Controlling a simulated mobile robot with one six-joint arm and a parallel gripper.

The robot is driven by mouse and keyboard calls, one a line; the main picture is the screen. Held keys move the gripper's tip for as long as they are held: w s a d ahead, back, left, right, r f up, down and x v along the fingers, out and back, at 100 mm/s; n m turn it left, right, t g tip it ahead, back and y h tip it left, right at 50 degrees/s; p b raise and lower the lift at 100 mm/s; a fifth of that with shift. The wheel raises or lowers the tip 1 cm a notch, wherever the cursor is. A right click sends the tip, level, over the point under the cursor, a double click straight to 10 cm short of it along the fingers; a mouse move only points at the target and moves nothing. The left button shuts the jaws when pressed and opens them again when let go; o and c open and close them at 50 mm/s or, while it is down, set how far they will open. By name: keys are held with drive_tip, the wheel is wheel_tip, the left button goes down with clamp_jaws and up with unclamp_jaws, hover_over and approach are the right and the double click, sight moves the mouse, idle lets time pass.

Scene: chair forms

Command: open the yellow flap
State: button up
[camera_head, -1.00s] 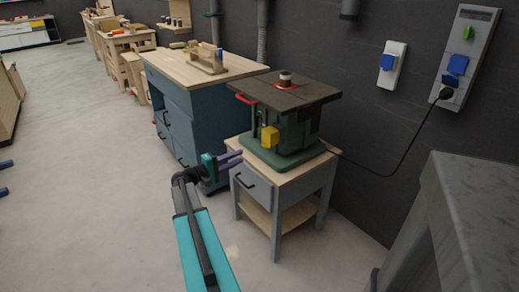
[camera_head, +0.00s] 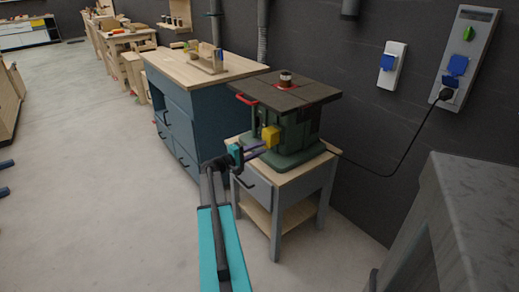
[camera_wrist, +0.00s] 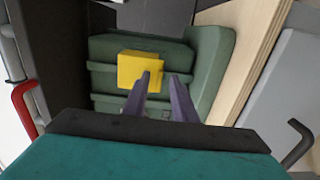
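The yellow flap (camera_head: 270,136) is a small box-like cover on the front of the green machine (camera_head: 296,140). In the wrist view the yellow flap (camera_wrist: 143,69) sits upper middle against the green body and looks closed. My gripper (camera_head: 262,147) points at the flap from the front left. In the wrist view its two purple fingers (camera_wrist: 165,84) are apart with nothing between them. The left fingertip overlaps the flap's lower right part in the picture. I cannot tell whether it touches.
The machine stands on a small wooden-topped stand (camera_head: 285,176) with a grey drawer. A dark tabletop (camera_head: 290,92) with a red handle (camera_head: 246,99) overhangs the flap. A blue cabinet (camera_head: 192,120) is at left. The floor in front is clear.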

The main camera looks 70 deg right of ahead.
clamp_jaws()
idle(1.4)
